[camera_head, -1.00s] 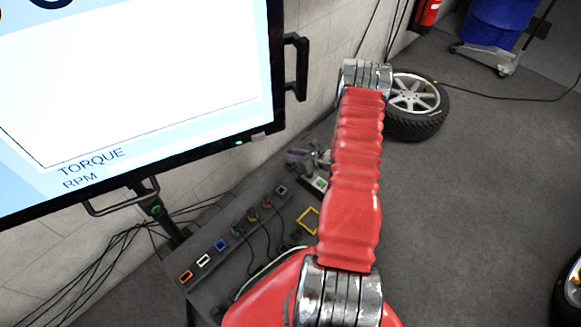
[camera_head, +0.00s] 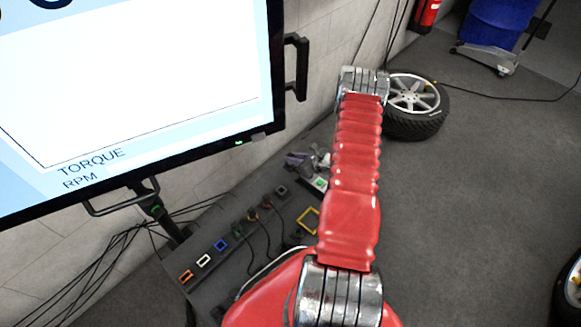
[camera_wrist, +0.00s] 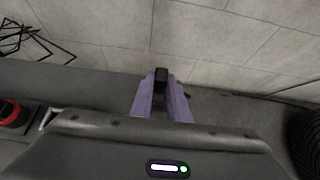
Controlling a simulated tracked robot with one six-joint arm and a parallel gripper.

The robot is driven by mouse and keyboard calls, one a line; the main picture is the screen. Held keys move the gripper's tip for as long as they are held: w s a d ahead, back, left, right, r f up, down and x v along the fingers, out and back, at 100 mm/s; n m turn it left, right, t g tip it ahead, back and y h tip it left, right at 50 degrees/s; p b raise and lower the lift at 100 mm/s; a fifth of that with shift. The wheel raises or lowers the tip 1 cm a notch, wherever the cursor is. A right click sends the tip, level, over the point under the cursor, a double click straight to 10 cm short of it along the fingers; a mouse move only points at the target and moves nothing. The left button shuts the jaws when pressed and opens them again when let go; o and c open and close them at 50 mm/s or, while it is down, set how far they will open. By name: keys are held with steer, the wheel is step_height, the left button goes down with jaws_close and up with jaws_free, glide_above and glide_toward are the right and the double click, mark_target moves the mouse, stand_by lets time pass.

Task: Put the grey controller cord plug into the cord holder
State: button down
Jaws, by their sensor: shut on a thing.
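My gripper (camera_wrist: 160,98) has two purple fingers, shut on a small dark plug (camera_wrist: 160,75) that stands out past the fingertips in the wrist view. Its grey colour and its cord cannot be made out there. In the head view my gripper (camera_head: 299,161) is small and partly hidden by my red arm, over the far end of the dark bench. The cord holder seems to be the row of coloured-rimmed slots along the bench, with a grey-rimmed slot (camera_head: 281,190) at its far end. My gripper is beyond and right of that slot; its height above the bench is unclear.
Orange (camera_head: 186,275), white (camera_head: 204,261) and blue (camera_head: 221,245) slots look empty; several others hold corded plugs. A yellow frame (camera_head: 308,221) lies on the bench.

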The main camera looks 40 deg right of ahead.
steer(key=shift+f, duration=0.2)
steer(key=c, duration=1.6)
jaws_free()
steer(key=v, duration=1.3)
steer(key=shift+s+r, duration=0.1)
steer(key=shift+s, duration=0.3)
steer(key=shift+s, duration=0.1)
